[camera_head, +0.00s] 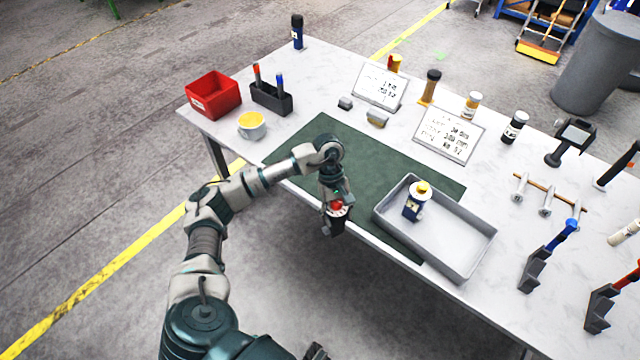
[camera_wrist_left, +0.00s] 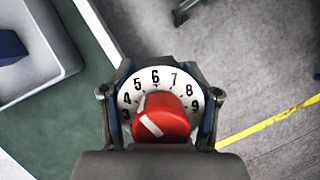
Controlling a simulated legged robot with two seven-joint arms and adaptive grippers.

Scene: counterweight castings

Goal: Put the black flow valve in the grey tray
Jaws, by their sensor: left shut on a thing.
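The black flow valve (camera_head: 337,225) has a dark body, a red knob and a white numbered dial. My left gripper (camera_head: 335,210) is shut on it and holds it just off the table's front edge, left of the tray. In the left wrist view the red knob (camera_wrist_left: 162,120) and the dial face the camera between the fingers; the body below is mostly hidden. The grey tray (camera_head: 460,272) lies on the table to the right, partly on the green mat. A blue valve with a yellow knob (camera_head: 412,208) stands inside it near its far left end.
The green mat (camera_head: 330,140) is mostly clear. A red bin (camera_head: 213,95), a black pen holder (camera_head: 271,98) and a yellow-topped cup (camera_head: 251,125) stand at left. Sign plates (camera_head: 449,135) and bottles line the back. Tools and brackets (camera_head: 535,268) stand right of the tray, whose middle is free.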

